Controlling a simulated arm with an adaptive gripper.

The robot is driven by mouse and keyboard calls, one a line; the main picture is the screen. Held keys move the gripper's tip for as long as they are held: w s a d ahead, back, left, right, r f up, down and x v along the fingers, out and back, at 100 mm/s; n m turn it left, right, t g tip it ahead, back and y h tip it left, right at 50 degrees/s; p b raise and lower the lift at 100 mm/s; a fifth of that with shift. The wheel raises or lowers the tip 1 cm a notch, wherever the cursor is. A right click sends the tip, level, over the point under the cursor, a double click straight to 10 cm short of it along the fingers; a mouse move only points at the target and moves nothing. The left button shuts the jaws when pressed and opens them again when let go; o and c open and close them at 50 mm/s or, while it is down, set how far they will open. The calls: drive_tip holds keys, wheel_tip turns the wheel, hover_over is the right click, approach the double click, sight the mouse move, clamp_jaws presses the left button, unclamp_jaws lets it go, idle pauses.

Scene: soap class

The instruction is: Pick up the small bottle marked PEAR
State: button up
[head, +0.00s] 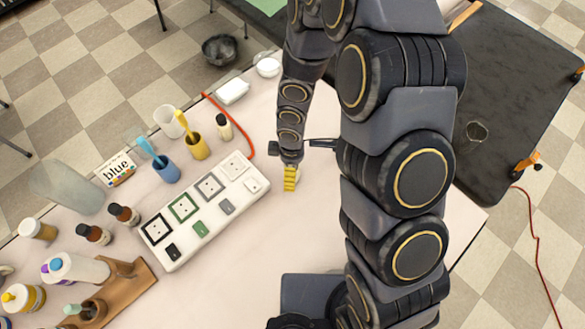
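My gripper (290,180) points down over the pale table, right of the white palette board. Its yellow ribbed finger shows, but I cannot tell whether it is open or shut, or whether it holds anything. No PEAR marking is readable. Several small bottles are in view: a cream one with a dark cap (224,127) behind the board, and two brown ones with dark caps, one nearer (93,234) and one farther (124,214), at the left. My arm hides the table's right part.
The white board (205,210) with coloured squares lies mid-table. A wooden stand (125,285) and larger bottles crowd the left. Bare table lies in front of the board.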

drive_tip(key=shift+f, duration=0.15)
drive_tip(key=c, duration=1.2)
